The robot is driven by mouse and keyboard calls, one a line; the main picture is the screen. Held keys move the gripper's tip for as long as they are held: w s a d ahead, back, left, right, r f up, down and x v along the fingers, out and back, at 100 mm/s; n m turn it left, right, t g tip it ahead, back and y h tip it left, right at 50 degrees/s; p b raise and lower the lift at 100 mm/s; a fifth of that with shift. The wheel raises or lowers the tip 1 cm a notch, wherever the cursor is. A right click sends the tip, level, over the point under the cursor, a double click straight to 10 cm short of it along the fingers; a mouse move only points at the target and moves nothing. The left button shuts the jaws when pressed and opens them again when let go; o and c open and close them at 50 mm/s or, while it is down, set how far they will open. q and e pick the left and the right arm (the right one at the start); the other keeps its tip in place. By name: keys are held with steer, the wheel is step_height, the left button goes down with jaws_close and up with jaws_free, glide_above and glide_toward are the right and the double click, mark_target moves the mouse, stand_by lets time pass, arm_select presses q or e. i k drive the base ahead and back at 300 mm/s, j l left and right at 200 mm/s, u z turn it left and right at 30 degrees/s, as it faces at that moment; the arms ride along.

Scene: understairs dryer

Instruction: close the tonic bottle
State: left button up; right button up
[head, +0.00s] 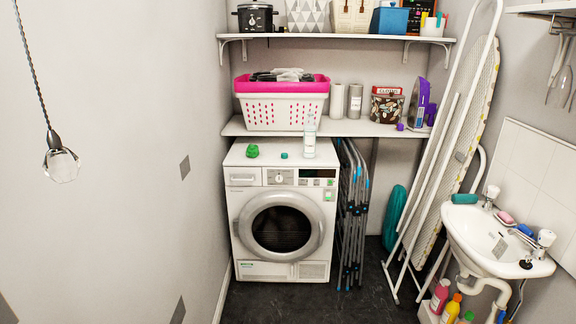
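A clear, pale bottle (309,141) stands upright on the right part of the dryer's white top (267,160). It looks like the tonic bottle. Its upper part overlaps the shelf edge behind it, and I cannot tell whether a cap is on it. A small teal disc (284,155), perhaps a cap, lies on the dryer top to the left of the bottle, apart from it. A crumpled green object (252,151) sits farther left on the same top. Neither of my grippers is in view.
A shelf (350,127) runs above and behind the dryer, holding a pink and white basket (281,103). Folded chairs (352,210) stand right of the dryer, then an ironing board (460,150) and a sink (490,240). A glass lamp (61,164) hangs at left. The floor in front is clear.

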mark_target(310, 125)
steer(key=i+j, duration=0.1)
steer(key=i, duration=0.25)
steer(key=i+j, duration=0.15)
steer(key=i, duration=0.2)
steer(key=i+l+u, duration=0.35)
steer(key=i, duration=0.25)
steer(key=i+l+u, duration=0.35)
steer(key=i, duration=0.2)
steer(key=i+l+u, duration=0.35)
steer(key=i+l, duration=0.2)
